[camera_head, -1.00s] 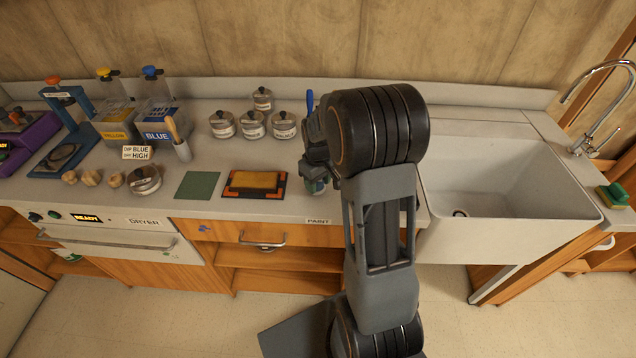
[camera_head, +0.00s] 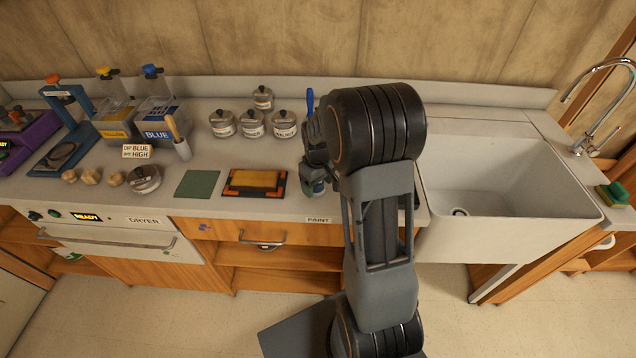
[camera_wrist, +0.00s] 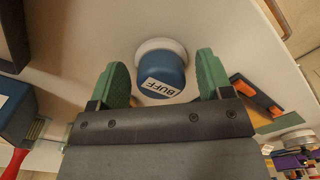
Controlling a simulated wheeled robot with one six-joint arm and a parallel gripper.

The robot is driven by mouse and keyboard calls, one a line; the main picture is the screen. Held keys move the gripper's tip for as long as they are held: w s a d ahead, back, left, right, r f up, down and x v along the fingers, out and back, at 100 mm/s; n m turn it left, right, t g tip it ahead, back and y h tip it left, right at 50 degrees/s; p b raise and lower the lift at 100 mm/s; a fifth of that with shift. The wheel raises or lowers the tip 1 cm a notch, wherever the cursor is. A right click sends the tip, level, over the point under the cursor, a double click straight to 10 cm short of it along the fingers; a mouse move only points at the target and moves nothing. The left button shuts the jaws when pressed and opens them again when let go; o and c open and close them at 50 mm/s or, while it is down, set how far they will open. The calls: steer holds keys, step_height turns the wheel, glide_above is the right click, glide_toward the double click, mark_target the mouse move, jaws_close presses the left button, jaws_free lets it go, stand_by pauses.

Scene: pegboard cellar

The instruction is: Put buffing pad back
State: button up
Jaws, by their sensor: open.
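The buffing pad (camera_wrist: 163,75) shows in the wrist view as a blue round knob with a white label reading BUFF and a pale round base. It stands on the light counter between the two green fingertips of my gripper (camera_wrist: 163,75). The fingers are open, one on each side, with a visible gap to the pad. In the head view, my gripper (camera_head: 316,186) is low over the counter near the PAINT label, and my arm hides most of that area.
An orange-cornered tray (camera_head: 232,191) with a yellow block and a green mat (camera_head: 198,184) lie left of my gripper. Lidded tins (camera_head: 253,125) stand behind. The sink (camera_head: 490,180) is to the right. A red-handled brush (camera_wrist: 14,163) and a blue labelled object (camera_wrist: 14,105) are at wrist-view left.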

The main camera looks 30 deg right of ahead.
step_height(320, 180, up, 11)
steer(key=s+a+r+m+t, duration=0.1)
steer(key=s+a, duration=0.3)
steer(key=s, duration=0.4)
steer(key=s+a+r+m+t, duration=0.2)
steer(key=s+a+t, duration=0.1)
steer(key=s+a, duration=0.2)
steer(key=shift+s+a+r, duration=0.25)
steer(key=shift+s+r, duration=0.15)
steer(key=shift+s, duration=0.95)
